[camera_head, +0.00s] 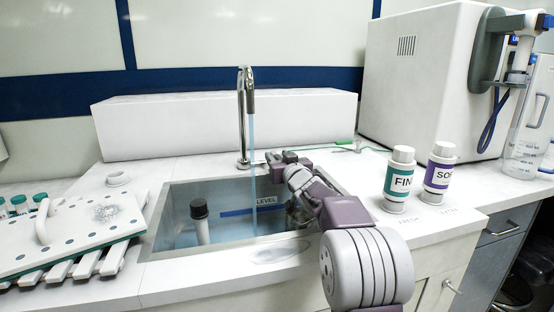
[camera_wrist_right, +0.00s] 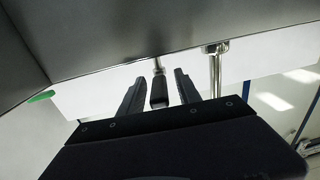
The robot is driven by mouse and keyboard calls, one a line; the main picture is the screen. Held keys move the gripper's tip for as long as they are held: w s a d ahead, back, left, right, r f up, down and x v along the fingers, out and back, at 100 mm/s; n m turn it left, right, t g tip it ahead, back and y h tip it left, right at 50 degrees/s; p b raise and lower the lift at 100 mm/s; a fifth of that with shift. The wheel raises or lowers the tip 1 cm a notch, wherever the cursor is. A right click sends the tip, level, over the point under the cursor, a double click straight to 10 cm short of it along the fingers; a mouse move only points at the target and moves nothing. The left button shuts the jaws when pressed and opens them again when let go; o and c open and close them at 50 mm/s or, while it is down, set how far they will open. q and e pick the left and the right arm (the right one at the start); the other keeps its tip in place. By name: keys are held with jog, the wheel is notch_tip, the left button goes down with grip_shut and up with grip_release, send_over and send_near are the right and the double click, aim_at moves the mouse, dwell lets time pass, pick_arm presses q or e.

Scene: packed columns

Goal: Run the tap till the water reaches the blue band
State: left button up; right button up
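The chrome tap (camera_head: 247,105) stands behind the sink (camera_head: 180,190), and a pale blue stream (camera_head: 253,150) falls from its spout into the basin. A blue band (camera_head: 235,212) marked LEVEL runs along the basin's back wall. Bluish water (camera_head: 225,233) lies in the basin, seemingly below the band; the exact gap is unclear. My right gripper (camera_head: 278,158) is at the back rim, just right of the tap base. In the wrist view my right gripper (camera_wrist_right: 158,92) has its fingers apart on both sides of a dark lever (camera_wrist_right: 158,94) on a metal stem, with gaps visible. My left gripper is out of view.
A black-capped bottle (camera_head: 201,222) stands in the basin. A perforated rack (camera_head: 75,230) fills the left counter. Two labelled bottles, green (camera_head: 398,180) and purple (camera_head: 439,173), stand on the right counter. A large white machine (camera_head: 420,85) stands behind them.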

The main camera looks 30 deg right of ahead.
jog(key=shift+w+d, duration=0.1)
jog(key=shift+w, duration=0.4)
grip_shut()
dwell(1.1)
